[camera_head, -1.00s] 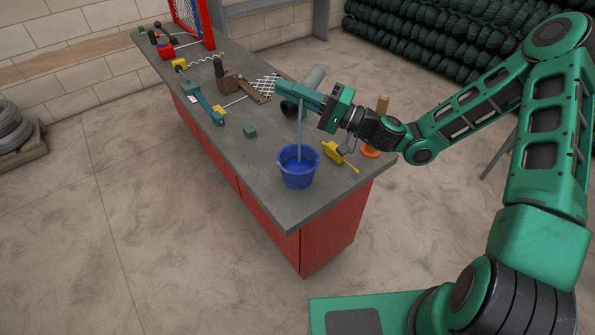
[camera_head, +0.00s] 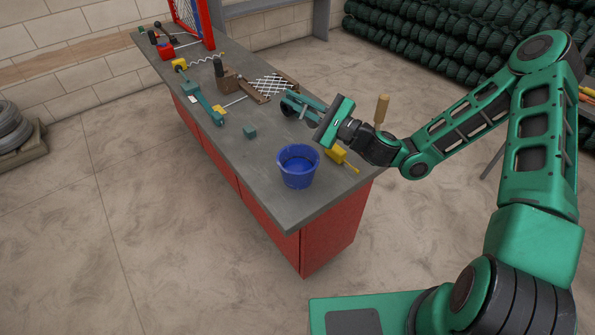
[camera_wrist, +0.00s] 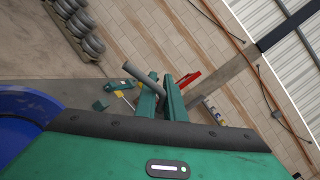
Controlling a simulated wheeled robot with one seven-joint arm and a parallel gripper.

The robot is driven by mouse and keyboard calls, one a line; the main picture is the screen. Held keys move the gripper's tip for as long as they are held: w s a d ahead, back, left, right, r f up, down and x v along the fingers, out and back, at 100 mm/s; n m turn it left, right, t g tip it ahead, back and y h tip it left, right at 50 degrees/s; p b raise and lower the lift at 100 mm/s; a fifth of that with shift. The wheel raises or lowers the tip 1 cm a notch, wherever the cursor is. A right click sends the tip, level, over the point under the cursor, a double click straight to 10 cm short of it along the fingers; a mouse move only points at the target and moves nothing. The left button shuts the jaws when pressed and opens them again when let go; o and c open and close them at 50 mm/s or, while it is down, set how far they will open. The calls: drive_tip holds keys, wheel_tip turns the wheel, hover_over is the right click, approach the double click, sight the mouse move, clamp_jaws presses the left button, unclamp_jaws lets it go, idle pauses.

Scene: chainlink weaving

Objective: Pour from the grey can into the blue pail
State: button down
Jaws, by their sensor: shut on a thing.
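The blue pail (camera_head: 298,168) stands upright near the front end of the grey bench top, with blue showing inside. Its rim and wall also fill the left edge of the wrist view (camera_wrist: 20,125). My gripper (camera_head: 302,104) is above the bench, beyond the pail. In the wrist view its two green fingers (camera_wrist: 163,97) are shut around a grey cylinder, the grey can (camera_wrist: 139,74), which is tilted. In the head view the fingers largely hide the can; a dark round end shows at their left. No stream falls from it now.
The grey bench (camera_head: 225,150) has red sides. A yellow tool (camera_head: 341,156) lies close right of the pail, and a wooden handle (camera_head: 382,110) stands behind my wrist. A small green block (camera_head: 250,132), a teal tool (camera_head: 208,105) and wire mesh (camera_head: 270,85) lie farther left and back.

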drive_tip(key=c, duration=2.4)
unclamp_jaws()
clamp_jaws()
wheel_tip(320, 180, up, 7)
drive_tip(key=m+h, duration=0.1)
drive_tip(key=m, duration=0.2)
drive_tip(key=m+h, duration=0.1)
drive_tip(key=m, duration=0.2)
drive_tip(key=shift+m, duration=0.4)
